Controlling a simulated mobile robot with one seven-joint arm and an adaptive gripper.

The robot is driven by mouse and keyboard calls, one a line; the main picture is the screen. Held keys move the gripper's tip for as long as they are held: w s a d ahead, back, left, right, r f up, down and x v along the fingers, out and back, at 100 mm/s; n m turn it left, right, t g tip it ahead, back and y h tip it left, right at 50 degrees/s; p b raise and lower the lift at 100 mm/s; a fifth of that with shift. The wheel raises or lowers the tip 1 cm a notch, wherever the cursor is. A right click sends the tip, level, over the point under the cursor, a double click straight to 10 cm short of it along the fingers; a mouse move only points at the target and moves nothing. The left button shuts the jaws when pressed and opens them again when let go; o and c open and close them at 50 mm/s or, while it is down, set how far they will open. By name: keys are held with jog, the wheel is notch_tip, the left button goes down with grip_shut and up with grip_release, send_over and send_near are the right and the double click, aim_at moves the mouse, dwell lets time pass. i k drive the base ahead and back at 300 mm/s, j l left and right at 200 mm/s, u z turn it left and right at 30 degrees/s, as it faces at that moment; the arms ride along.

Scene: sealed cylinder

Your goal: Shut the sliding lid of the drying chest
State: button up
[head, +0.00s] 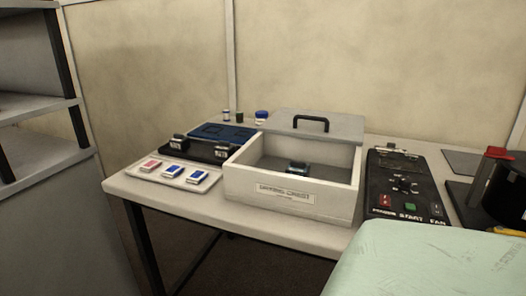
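The drying chest (242,184) is a white open box on the table, with a label on its front wall. Its sliding lid (340,127) is a grey panel with a black bar handle (311,123). The lid lies slid back over the rear of the chest, so most of the chest's inside is open to view. A small dark object with a bluish part (298,168) sits on the chest's floor. My gripper is not in view.
A white tray (155,177) with red and blue pieces, a blue case (222,131) and small bottles stand left of and behind the chest. A black control panel (402,187) sits close on its right. A black device (503,190) is at the far right.

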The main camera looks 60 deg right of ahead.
aim_at(339, 127)
jog(key=z, duration=1.45)
